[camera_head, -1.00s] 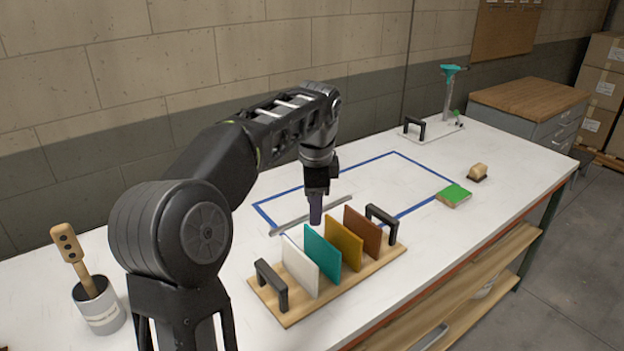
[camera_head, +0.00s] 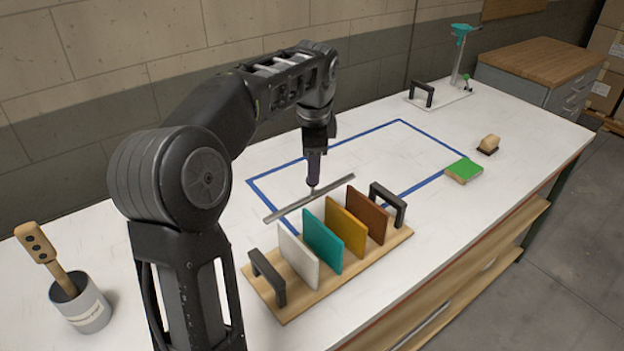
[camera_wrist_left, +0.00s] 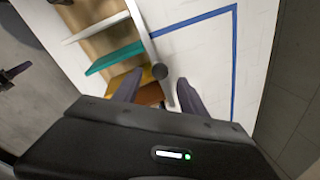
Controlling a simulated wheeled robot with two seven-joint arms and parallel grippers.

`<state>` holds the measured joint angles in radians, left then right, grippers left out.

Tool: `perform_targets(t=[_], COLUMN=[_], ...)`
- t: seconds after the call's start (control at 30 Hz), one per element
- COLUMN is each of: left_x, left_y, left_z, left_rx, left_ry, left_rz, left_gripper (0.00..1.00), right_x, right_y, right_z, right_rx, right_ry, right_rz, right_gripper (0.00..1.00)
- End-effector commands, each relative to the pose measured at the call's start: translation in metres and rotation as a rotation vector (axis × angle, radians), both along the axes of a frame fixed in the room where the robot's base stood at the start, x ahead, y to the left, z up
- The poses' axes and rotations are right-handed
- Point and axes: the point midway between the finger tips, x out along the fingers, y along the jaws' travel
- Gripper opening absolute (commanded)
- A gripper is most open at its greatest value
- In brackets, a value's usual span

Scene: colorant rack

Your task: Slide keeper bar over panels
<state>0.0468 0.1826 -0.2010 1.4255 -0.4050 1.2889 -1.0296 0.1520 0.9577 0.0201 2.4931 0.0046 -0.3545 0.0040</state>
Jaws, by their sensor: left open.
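The keeper bar (camera_head: 288,209) is a thin grey metal strip with a dark knob (camera_wrist_left: 160,71) on its middle. It lies behind the wooden rack (camera_head: 352,270), along the row of panels; I cannot tell its exact height. The rack holds upright white (camera_head: 298,258), teal (camera_head: 322,243), yellow (camera_head: 345,227) and brown (camera_head: 366,215) panels. My left gripper (camera_head: 314,180) is just above the knob. In the left wrist view its fingers (camera_wrist_left: 158,92) are apart, with the knob showing between them near the tips. A dark shape (camera_wrist_left: 14,74) at that view's left edge may be my right gripper.
Black handles (camera_head: 268,277) (camera_head: 388,204) stand at both rack ends. Blue tape (camera_head: 330,140) outlines a mostly clear area behind. A green-topped block (camera_head: 463,171) and a small tan-topped item (camera_head: 489,144) lie at right. A cup with a wooden tool (camera_head: 82,305) stands at left.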

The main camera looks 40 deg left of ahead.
Motion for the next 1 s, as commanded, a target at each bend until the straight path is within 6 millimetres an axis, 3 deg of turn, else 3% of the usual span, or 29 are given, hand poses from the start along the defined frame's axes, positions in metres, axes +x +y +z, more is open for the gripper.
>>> perform_targets(t=[0.33, 0.7, 1.0], left_x=[0.007, 0.008, 0.008], left_y=[0.006, 0.008, 0.008], left_z=[-0.05, -0.059, -0.059], left_rx=[-0.001, -0.001, 0.0], left_ry=[0.003, 0.001, 0.0], left_rz=[0.0, 0.0, 0.0], left_gripper=[0.5, 0.5, 0.27], right_x=[-0.001, -0.001, -0.001], right_y=[0.0, 0.0, 0.0], right_z=[0.005, 0.005, 0.005], right_rx=[-0.002, -0.002, -0.002], right_ry=[0.002, 0.003, 0.003], right_rz=[-0.001, 0.0, 0.0], right_gripper=[0.36, 0.36, 0.36])
